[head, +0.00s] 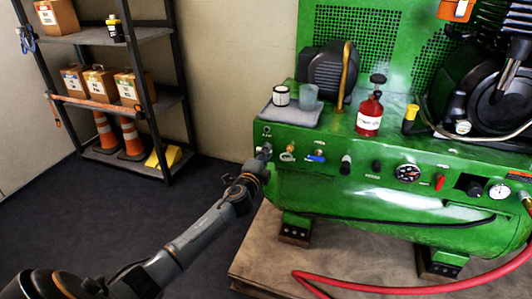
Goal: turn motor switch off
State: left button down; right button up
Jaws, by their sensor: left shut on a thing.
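A green compressor machine (400,215) fills the right half, with a row of controls along its front panel. My left gripper (264,153) reaches the left end of this panel and is shut on a small panel control there, which the fingers mostly hide. A red switch lever (440,181) is further right, beside a black rotary knob (474,186). Both are well apart from the gripper. I cannot read which control is labelled as the motor switch. My right gripper is not in view.
A blue-handled valve (316,157), a black knob (346,165) and a gauge (408,172) sit along the panel. A red bottle (370,115) and a grey tray (292,116) stand on top. A red hose (390,290) crosses the base. A shelf (110,102) stands left; the floor between is clear.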

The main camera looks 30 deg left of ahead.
pick_arm(q)
jog(key=shift+m, duration=0.3)
jog(key=c, duration=1.4)
grip_release()
jog(key=v, duration=1.2)
jog(key=shift+f, duration=0.1)
